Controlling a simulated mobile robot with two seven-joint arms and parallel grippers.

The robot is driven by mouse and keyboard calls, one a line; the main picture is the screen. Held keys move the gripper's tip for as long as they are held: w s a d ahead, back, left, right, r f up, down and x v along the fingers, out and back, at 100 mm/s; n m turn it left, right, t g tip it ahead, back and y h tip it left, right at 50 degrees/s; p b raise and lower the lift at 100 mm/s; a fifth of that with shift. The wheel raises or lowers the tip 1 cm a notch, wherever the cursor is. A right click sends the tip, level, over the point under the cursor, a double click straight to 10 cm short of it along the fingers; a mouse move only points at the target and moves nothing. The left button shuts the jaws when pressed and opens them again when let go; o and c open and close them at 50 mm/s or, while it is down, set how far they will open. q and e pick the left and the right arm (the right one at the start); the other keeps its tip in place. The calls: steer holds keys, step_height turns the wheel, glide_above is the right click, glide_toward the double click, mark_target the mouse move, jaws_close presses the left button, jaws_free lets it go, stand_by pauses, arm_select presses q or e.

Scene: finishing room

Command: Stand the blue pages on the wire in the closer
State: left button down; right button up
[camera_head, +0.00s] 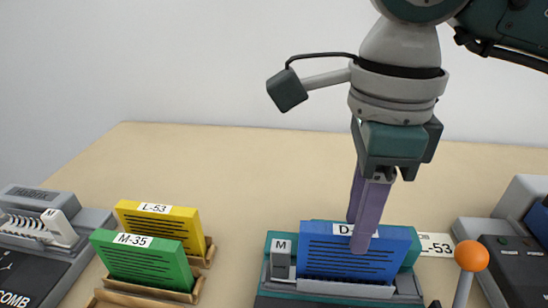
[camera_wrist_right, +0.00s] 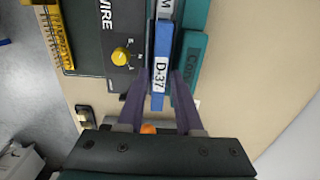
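The blue pages (camera_head: 352,252), a block labelled D-37 in the wrist view (camera_wrist_right: 160,70), stand upright in the middle of a teal and dark machine (camera_head: 408,285). A pale strip (camera_head: 345,289) runs along their lower front edge; whether the pages rest on it is hidden. My right gripper (camera_head: 366,225) reaches down from above, one purple finger in front of the pages and one behind. My left gripper is not in view.
Green pages M-35 (camera_head: 143,262) and yellow pages L-53 (camera_head: 160,222) stand in wooden holders at left. A COMB machine (camera_head: 30,270) is far left. An orange-knobbed lever (camera_head: 471,256) and a dark machine (camera_head: 515,255) stand at right. The table behind is clear.

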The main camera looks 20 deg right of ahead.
steer(key=shift+r+p, duration=2.65)
steer(key=shift+r, duration=1.3)
steer(key=shift+a+f, duration=0.1)
